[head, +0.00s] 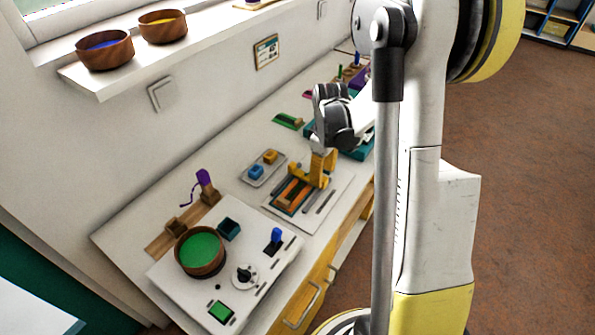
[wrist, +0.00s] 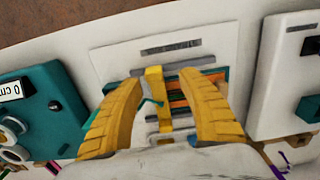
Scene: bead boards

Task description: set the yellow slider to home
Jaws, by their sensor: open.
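The yellow slider (wrist: 154,95) is an upright yellow piece on a small board (wrist: 113,62) with a grey bar, orange strips and a teal edge. In the wrist view it stands between the two yellow fingers of my gripper (wrist: 158,80), with a gap on either side. My gripper is open and no finger visibly touches the slider. In the head view my gripper (head: 308,178) is low over the same board (head: 337,205). There I cannot tell the slider from my yellow fingers. The slider's lower part is partly hidden in the wrist view.
A tray (head: 248,181) with a blue and a yellow block lies left of the board. A white panel (head: 265,247) with a green-filled bowl (head: 200,252), a dial and a blue lever stands nearer. A teal device (wrist: 42,115) is on the board's other side.

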